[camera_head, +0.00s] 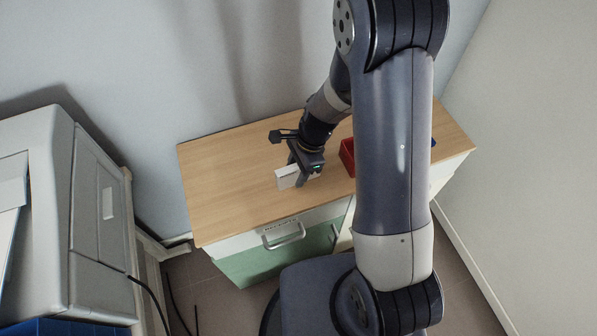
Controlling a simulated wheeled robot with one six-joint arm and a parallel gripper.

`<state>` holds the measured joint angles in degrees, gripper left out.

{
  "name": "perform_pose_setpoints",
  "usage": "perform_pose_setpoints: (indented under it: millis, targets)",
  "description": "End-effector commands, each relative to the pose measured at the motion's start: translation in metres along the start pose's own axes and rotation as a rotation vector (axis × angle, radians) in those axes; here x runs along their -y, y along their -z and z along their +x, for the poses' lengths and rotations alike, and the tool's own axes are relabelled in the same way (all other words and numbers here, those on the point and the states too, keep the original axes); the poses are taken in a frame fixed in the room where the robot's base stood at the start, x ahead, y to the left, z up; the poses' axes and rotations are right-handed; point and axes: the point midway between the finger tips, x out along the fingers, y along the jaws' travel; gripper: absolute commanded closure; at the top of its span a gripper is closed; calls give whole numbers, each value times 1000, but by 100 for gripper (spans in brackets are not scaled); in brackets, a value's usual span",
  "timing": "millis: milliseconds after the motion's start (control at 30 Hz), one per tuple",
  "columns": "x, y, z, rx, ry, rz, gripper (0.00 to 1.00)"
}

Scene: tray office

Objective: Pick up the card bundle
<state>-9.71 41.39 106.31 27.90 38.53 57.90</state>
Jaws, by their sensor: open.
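The card bundle appears to be the small white block (287,177) on the wooden cabinet top, near its front edge. My gripper (304,176) is pointed down at the right part of the block, with its fingers close to it. The jaws are open. The fingertips are small and partly hidden, so I cannot tell whether they are on both sides of the block or touching it.
The wooden top (225,190) is clear to the left of my gripper. A red tray (347,155) stands to the right, partly hidden by my arm, with something blue beyond it. A large grey machine (95,215) stands at the left. A wall runs behind the cabinet.

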Motion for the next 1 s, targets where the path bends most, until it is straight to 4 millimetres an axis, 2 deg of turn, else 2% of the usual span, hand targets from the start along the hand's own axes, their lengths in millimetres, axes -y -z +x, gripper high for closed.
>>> perform_pose_setpoints:
  millis: [600, 1000]
  targets:
    - [0, 2, 4, 0, 0, 0, 55]
    - [0, 2, 4, 0, 0, 0, 88]
